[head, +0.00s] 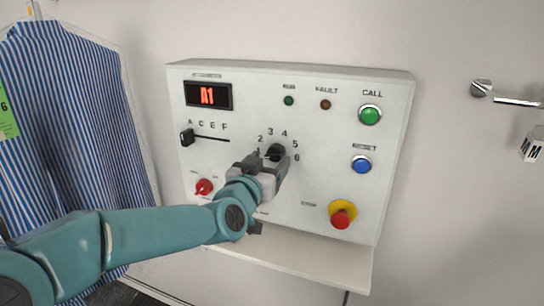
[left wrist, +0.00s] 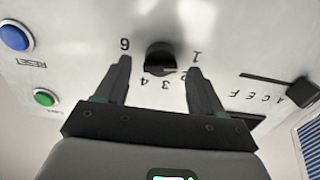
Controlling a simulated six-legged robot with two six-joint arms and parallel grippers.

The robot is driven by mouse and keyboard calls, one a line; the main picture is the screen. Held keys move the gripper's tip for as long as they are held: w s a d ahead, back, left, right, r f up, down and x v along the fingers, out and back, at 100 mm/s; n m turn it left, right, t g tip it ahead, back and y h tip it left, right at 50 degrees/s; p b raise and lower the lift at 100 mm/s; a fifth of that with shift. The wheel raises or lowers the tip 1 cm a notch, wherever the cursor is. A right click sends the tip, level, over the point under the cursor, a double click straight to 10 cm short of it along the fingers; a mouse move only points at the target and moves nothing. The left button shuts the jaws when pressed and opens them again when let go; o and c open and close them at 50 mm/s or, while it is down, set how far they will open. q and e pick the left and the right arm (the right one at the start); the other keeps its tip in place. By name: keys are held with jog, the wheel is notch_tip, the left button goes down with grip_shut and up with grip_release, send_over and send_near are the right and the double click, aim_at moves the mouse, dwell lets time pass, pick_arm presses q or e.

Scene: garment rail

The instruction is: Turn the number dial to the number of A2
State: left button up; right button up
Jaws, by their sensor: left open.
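The black number dial (head: 276,152) sits on the white control panel (head: 330,92), with printed numbers around it. The red display (head: 208,95) on the panel reads A1. The letter slider (head: 187,137) stands at the left end of its slot, by A. My left gripper (head: 268,160) is in front of the dial and partly covers it and its lower left numbers. In the left wrist view the left gripper's fingers (left wrist: 159,66) are apart, one on each side of the dial (left wrist: 160,56); contact is not clear. The dial's exact pointing is hard to tell.
A red knob (head: 204,187), green button (head: 370,115), blue button (head: 361,164) and red-and-yellow stop button (head: 342,215) stick out of the panel. A striped shirt (head: 60,110) hangs at left. A ledge (head: 310,260) lies below. A metal fitting (head: 482,89) is on the right wall.

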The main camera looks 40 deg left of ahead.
aim_at(275, 154)
pick_arm(q)
jog(key=shift+x, duration=1.1)
jog(key=shift+w+r, duration=0.1)
jog(key=shift+w, duration=0.1)
jog(key=shift+a, duration=0.1)
jog(key=c, duration=1)
jog(key=shift+m, duration=0.3)
jog(key=m+p, duration=0.1)
jog(key=m, duration=0.2)
jog(key=shift+m, duration=0.4)
jog(key=shift+m+p, duration=0.55)
jog(key=shift+m, duration=1.25)
